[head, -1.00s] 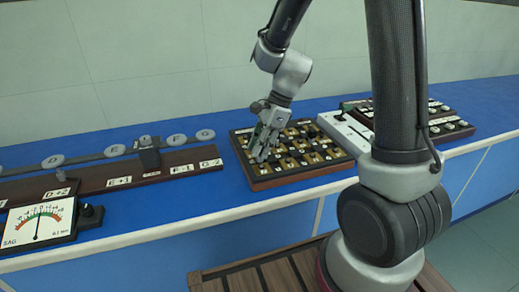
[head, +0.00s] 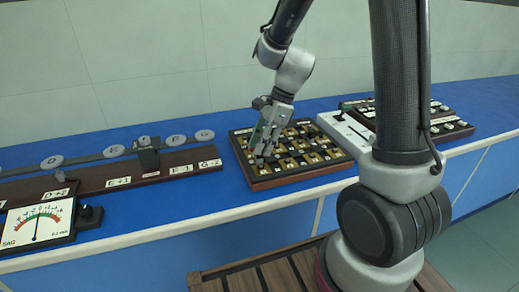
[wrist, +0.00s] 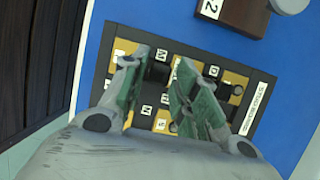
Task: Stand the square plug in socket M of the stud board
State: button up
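The stud board (head: 262,185) is a dark, wood-edged board with rows of yellow squares and white letter labels. My gripper (head: 265,152) is over its left part, fingers pointing down. In the wrist view my gripper (wrist: 160,75) has two green-padded fingers with a gap between their tips. A dark blocky shape (wrist: 158,72) shows in that gap, perhaps the square plug; I cannot tell whether the fingers press on it. Socket M itself and the foot of the dark shape are hidden.
A white device (head: 345,133) with a lever stands close to the board's right side. Left of the board is a long brown rail (head: 135,178) with labels, and a dial meter (head: 38,227). Blue bench top (head: 225,205) is clear in front of the board.

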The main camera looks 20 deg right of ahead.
jog(key=v, duration=1)
jog(key=s+d+r+n+t+h, duration=0.2)
jog(key=s+d+n, duration=0.3)
jog(key=s+n, duration=0.4)
jog(key=s+d+r+n+t+h, duration=0.2)
jog(key=s+d+r+n, duration=0.3)
jog(key=s+n, duration=0.4)
jog(key=shift+s+r+h, duration=0.3)
jog(key=shift+s, duration=0.2)
jog(key=shift+d, duration=0.15)
